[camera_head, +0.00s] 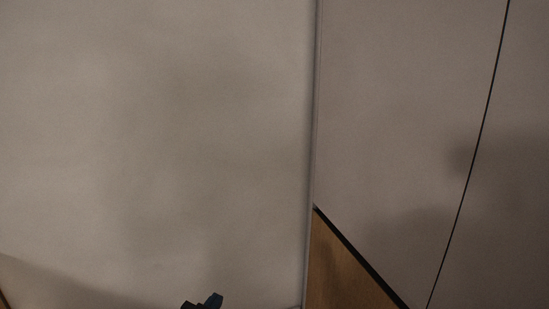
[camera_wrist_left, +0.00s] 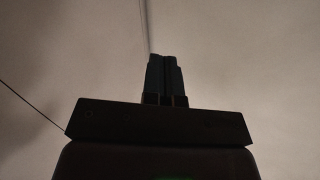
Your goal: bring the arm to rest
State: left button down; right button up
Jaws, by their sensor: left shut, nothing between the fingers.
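My left gripper (camera_head: 203,302) shows as a small dark shape at the bottom edge of the head view, in front of a pale flat surface; most of it is cut off by the frame. In the left wrist view, my left gripper (camera_wrist_left: 165,58) points up the picture with its two dark fingers side by side. The fingers are shut with nothing between them. My right gripper is in neither view.
A large pale panel (camera_head: 150,130) fills the left of the head view. A greyish panel (camera_head: 400,120) with a thin dark seam stands right of its edge. Brown floor (camera_head: 340,275) shows at the bottom, below a dark base strip (camera_head: 360,255).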

pick_arm(q)
jog(key=s+a+f+n+g+y, duration=0.2)
jog(key=s+a+f, duration=0.5)
jog(key=s, duration=0.4)
jog(key=s+a+f+n+g+y, duration=0.2)
jog(key=s+a+f+y, duration=0.1)
jog(key=s+a+f, duration=0.4)
jog(key=s+f, duration=0.3)
jog(key=s, duration=0.1)
jog(key=shift+s+a+n, duration=0.2)
jog(key=shift+s+n, duration=0.1)
jog(key=shift+n, duration=0.1)
jog(key=shift+f, duration=0.1)
